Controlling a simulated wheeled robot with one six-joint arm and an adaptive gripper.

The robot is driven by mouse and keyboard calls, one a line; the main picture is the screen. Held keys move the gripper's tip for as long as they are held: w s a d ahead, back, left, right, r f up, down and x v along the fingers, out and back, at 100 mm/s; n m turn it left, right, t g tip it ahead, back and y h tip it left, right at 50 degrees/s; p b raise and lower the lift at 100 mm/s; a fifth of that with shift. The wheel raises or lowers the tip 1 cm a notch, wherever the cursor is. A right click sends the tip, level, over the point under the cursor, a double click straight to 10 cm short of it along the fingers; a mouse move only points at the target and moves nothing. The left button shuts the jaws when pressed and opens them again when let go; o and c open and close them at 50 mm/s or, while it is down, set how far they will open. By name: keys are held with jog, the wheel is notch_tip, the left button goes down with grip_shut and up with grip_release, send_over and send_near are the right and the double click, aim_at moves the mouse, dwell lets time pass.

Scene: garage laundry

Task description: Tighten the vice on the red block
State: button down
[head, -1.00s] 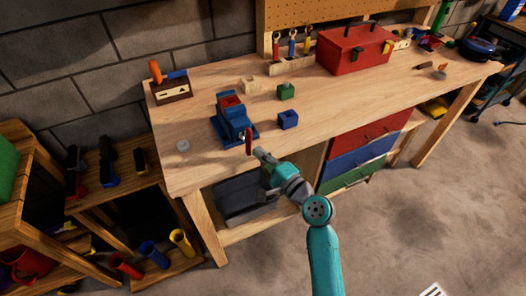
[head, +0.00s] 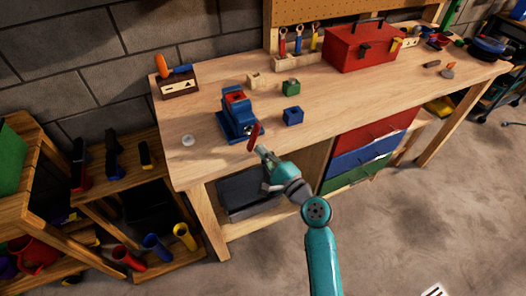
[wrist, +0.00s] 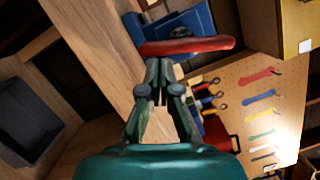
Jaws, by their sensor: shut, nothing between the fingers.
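The blue vice (head: 240,121) stands on the workbench near its front left. The red block (head: 237,97) shows at the top of the vice, between its jaws; whether they press on it I cannot tell. The vice's red handle (head: 254,136) is at its front and leans to the upper right. In the wrist view the handle (wrist: 187,46) lies nearly level across the picture, with the blue vice body (wrist: 195,20) behind it. My gripper (head: 262,151) is shut and empty. Its fingertips (wrist: 160,66) are right at the handle, touching or nearly so.
A green block (head: 291,87), a blue block (head: 293,116) and a pale wooden block (head: 256,79) sit right of the vice. A red toolbox (head: 360,48) stands farther back. A round grey disc (head: 188,140) lies left. The bench front edge is below my gripper.

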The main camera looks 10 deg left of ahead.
jog(key=v, duration=1.2)
jog(key=x, duration=1.2)
jog(key=shift+w+n, duration=0.35)
jog(key=shift+n, duration=0.05)
jog(key=shift+s+a+m, duration=0.15)
jog(key=shift+a+m, duration=0.15)
jog(key=shift+m, duration=0.5)
